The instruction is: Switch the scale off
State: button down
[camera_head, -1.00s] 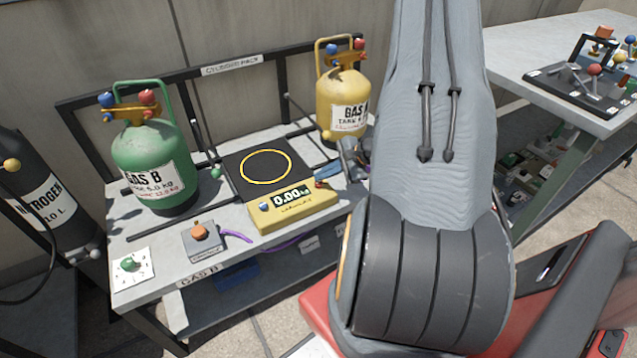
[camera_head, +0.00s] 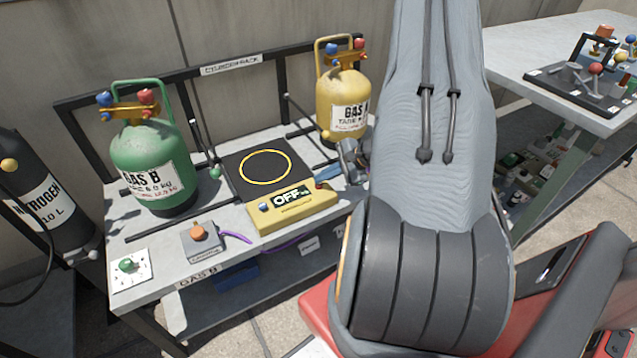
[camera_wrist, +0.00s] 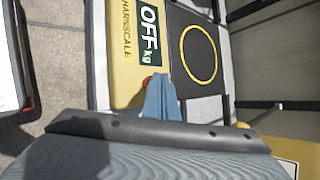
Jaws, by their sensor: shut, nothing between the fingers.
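The scale has a yellow front body (camera_head: 293,211) and a black weighing plate (camera_head: 240,165) with a yellow ring and nothing on it. Its display (camera_head: 291,197) reads OFF, also in the wrist view (camera_wrist: 150,32). A blue button (camera_head: 264,207) sits left of the display and a red button (camera_head: 320,186) right of it. My gripper (camera_wrist: 160,97) is shut and empty, its blue fingers at the red-button end of the scale. In the wrist view the fingers partly hide the red button (camera_wrist: 147,81); I cannot tell whether they touch it.
A green GAS B cylinder (camera_head: 152,163) stands left of the scale, a yellow GAS A cylinder (camera_head: 343,95) behind right. An orange button box (camera_head: 203,241) and green button plate (camera_head: 130,268) sit at the bench's front left. A black nitrogen cylinder (camera_head: 40,200) stands far left.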

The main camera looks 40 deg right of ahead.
aim_at(322, 185)
jog(key=shift+r, duration=0.1)
jog(key=shift+r+p, duration=0.55)
jog(key=shift+r, duration=0.35)
notch_tip(322, 185, up, 5)
jog(key=p, duration=0.2)
jog(key=shift+p, duration=0.4)
jog(key=shift+a, duration=0.1)
dwell(0.5)
